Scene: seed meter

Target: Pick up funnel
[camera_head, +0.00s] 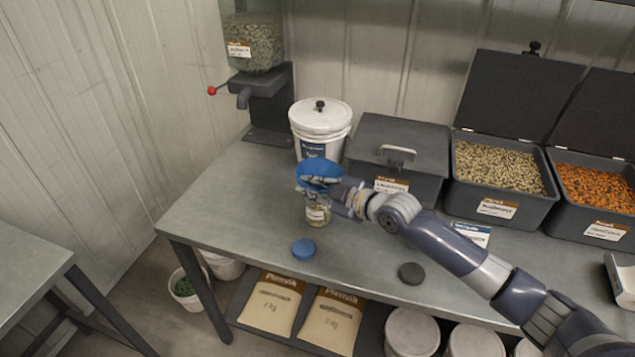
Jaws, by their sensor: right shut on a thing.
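A blue funnel (318,171) shows at the middle of the head view, its wide mouth facing up. My right gripper (335,193) is shut on the funnel from the right side. A small glass jar (317,213) with a pale label stands directly below the funnel. The funnel's lower end is hidden by my fingers, so I cannot tell whether it still sits in the jar's neck. My left gripper is out of view.
A blue lid (303,249) and a dark lid (411,273) lie on the grey table (232,206). Behind stand a seed dispenser (262,90), a white bucket (318,118), a closed dark bin (394,145) and open bins of seeds (499,168) and orange grains (598,188).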

